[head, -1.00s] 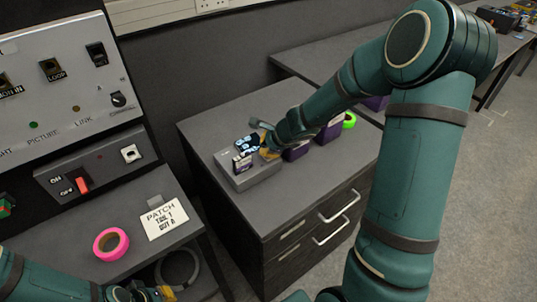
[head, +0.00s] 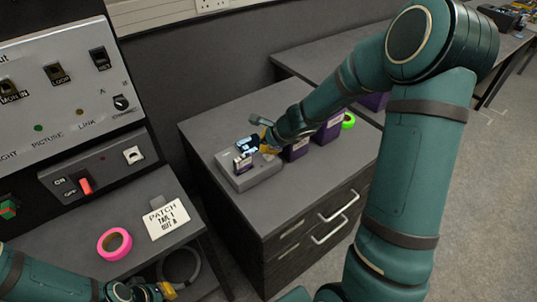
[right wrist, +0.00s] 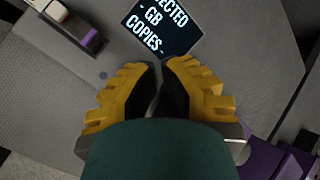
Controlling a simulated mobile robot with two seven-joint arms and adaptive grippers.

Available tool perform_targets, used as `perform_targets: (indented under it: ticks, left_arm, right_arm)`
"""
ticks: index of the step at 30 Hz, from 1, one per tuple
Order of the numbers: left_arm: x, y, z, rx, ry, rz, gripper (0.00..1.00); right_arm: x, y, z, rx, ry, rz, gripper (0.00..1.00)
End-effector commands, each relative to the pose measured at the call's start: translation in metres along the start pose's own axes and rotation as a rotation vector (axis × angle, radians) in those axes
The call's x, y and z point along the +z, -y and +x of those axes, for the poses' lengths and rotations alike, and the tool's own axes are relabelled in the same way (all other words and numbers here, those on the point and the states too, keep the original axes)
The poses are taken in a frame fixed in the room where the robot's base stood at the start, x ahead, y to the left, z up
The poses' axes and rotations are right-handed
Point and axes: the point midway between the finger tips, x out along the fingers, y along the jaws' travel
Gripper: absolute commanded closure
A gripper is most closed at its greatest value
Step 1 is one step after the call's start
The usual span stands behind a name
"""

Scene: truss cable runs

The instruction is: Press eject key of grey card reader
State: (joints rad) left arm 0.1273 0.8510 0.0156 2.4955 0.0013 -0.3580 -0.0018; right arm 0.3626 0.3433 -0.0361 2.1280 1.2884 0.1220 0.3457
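The grey card reader (head: 265,177) sits on the dark cabinet top. Its dark screen (head: 247,144) has pale text; in the right wrist view the screen (right wrist: 158,22) partly reads "ECTED - GB COPIES". A card with a purple edge (right wrist: 90,40) stands at the reader's upper left in that view. I cannot clearly pick out the eject key. My right gripper (head: 267,146) is over the reader beside the screen. In the right wrist view its yellow fingers (right wrist: 158,68) are nearly together with nothing seen between them. My left gripper (head: 170,291) is low at the left, partly cut off.
Purple boxes (head: 328,131) and a green tape roll (head: 348,120) stand right of the reader. A pink tape roll (head: 114,244) and a "PATCH" card (head: 166,217) lie on the left desk, below a switch panel (head: 95,172). The cabinet's front top is clear.

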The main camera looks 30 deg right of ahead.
Motion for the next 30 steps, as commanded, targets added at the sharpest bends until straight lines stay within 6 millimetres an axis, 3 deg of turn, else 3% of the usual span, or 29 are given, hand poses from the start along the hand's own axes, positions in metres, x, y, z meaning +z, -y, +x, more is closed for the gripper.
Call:
perform_targets:
  ticks: [5,21,30]
  left_arm:
    - [0.0,-0.001,-0.004,0.0,0.0,0.0,1.0]
    - [-0.005,-0.017,-0.045,0.0,0.0,0.0,1.0]
    - [-0.005,-0.017,-0.044,0.0,0.0,0.0,1.0]
  right_arm:
    - [0.002,0.002,-0.003,0.0,0.0,0.0,1.0]
    - [0.021,0.022,-0.04,-0.001,0.0,0.0,1.0]
    - [0.021,0.021,-0.04,0.0,0.0,0.0,1.0]
